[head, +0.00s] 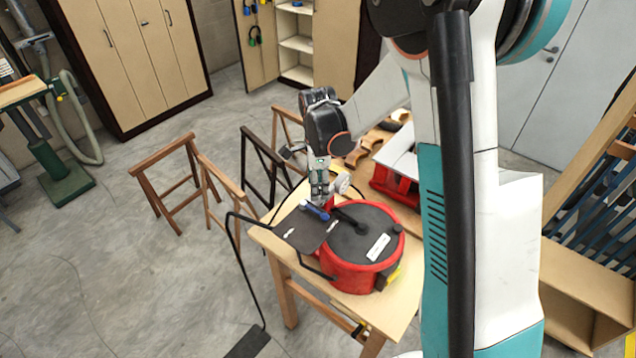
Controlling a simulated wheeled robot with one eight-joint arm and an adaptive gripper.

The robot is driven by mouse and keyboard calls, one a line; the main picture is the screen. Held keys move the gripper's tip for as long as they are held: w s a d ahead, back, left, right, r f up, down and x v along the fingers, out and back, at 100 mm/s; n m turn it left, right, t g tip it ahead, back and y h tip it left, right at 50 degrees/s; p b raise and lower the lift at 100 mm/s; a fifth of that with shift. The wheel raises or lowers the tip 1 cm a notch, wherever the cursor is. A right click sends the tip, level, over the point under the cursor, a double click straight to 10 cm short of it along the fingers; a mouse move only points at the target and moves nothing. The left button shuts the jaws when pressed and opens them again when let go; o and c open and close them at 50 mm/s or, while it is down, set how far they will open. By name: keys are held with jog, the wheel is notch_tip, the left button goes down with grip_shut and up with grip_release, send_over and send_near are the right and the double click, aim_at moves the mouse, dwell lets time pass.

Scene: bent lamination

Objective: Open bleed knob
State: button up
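A round red machine (343,272) with a dark top stands on a light wooden table (402,312). A dark flat plate (300,229) adjoins it on the left. A small blue part (315,210) with a dark end lies at the machine's rear left. A small red part (328,203) shows beside it, partly hidden. I cannot tell which small part is the bleed knob. My gripper (320,192) points down just above and behind these parts. Its fingertips are small and partly merge with them, so contact and opening cannot be told.
A red box with a light top (397,178) and curved wooden pieces (366,143) sit behind the machine. Wooden trestles (170,178) stand at the left. A black hose (238,262) hangs from the table to a dark floor pedal (248,341). The floor at left is mostly clear.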

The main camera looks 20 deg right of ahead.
jog(key=c, duration=0.7)
